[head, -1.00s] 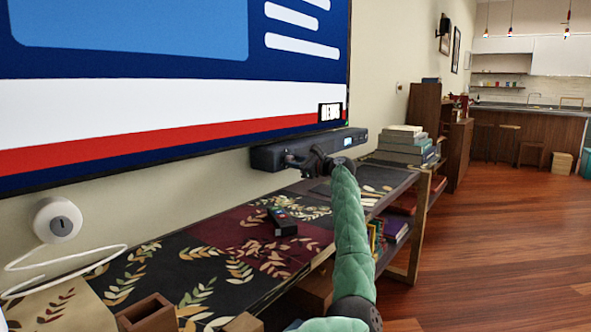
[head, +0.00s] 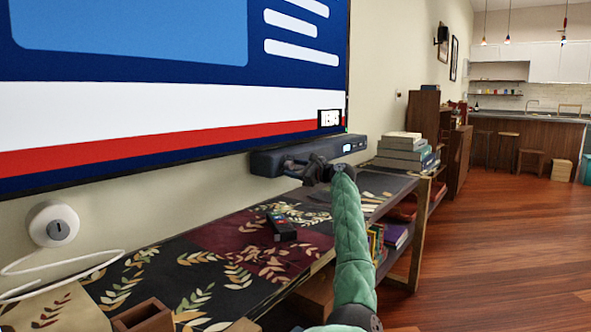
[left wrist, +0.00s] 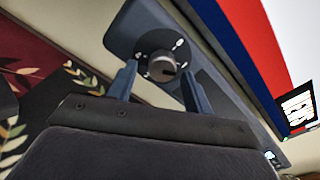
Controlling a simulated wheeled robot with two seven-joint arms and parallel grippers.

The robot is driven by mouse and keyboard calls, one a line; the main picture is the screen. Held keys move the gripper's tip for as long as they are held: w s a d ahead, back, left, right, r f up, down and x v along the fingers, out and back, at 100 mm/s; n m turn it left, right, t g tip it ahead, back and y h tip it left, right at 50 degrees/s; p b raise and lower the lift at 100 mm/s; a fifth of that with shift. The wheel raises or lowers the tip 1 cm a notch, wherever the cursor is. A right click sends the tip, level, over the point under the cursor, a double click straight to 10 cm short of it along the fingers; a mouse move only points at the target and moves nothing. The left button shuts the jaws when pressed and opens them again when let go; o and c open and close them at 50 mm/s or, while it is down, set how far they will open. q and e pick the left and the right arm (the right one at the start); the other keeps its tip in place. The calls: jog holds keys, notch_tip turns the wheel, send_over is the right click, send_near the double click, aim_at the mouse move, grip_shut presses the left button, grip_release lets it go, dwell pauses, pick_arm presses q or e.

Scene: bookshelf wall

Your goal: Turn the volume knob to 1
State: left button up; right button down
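A dark soundbar-like device (head: 335,148) with a small lit display sits under the TV's lower edge. Its round dark knob (left wrist: 162,68) shows in the left wrist view, on a black dial plate with small white marks; I cannot read the marks. My left gripper (head: 290,162) is at the device's near end. In the left wrist view its two fingers (left wrist: 160,70) are apart, one on each side of the knob. I cannot tell whether they touch it. In the head view the gripper hides the knob. My right gripper is not in view.
A large TV (head: 170,90) hangs above. A black remote (head: 281,227) lies on the leaf-patterned cabinet top (head: 212,238). Stacked books (head: 404,152) stand beyond the device. A white round device (head: 54,224) with a cable is at the left. Open wooden floor (head: 480,250) lies to the right.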

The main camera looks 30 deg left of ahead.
pick_arm(q)
jog(key=shift+r, duration=0.15)
jog(key=shift+d, duration=0.35)
jog(key=d+p, duration=0.2)
jog(key=d, duration=0.5)
jog(key=shift+s, duration=0.35)
